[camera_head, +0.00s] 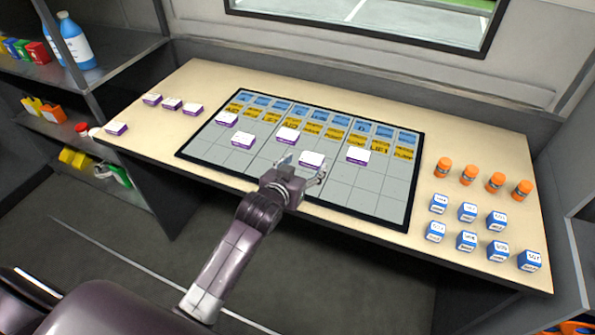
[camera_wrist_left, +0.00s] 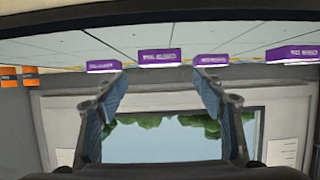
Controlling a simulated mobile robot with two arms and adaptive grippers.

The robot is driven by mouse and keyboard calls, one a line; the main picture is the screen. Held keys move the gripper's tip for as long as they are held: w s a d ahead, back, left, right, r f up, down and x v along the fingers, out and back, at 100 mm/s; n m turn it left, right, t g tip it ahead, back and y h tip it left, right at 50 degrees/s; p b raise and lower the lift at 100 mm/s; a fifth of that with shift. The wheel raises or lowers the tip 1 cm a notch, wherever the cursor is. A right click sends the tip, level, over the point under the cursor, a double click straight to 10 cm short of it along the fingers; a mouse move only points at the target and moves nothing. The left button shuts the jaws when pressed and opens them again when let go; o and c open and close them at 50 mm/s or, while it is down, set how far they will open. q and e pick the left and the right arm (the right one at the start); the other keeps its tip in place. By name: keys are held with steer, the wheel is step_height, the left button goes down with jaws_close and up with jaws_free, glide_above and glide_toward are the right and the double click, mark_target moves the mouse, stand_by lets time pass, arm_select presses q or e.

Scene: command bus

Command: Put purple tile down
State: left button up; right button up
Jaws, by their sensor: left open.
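My left gripper (camera_head: 303,170) is open and empty at the near edge of the dark-framed board (camera_head: 340,194). A purple-edged white tile (camera_head: 311,159) lies on the board just beyond its fingertips. In the left wrist view, whose picture is upside down, the open fingers (camera_wrist_left: 160,78) stand either side of a purple tile (camera_wrist_left: 160,57), apart from it. Other purple tiles lie on the board, one (camera_head: 288,135) behind, one (camera_head: 357,155) to the right, and two (camera_head: 227,118) (camera_head: 243,140) to the left. My right gripper is not in view.
Several loose purple tiles (camera_head: 172,104) lie on the table (camera_head: 205,80) left of the board. Orange bottles (camera_head: 469,174) and blue-and-white boxes (camera_head: 466,241) stand to its right. Blue and yellow labels (camera_head: 289,124) fill the board's far rows; most near cells are bare. Shelves stand at left.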

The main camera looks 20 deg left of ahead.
arm_select(q)
steer(key=shift+v, duration=2.65)
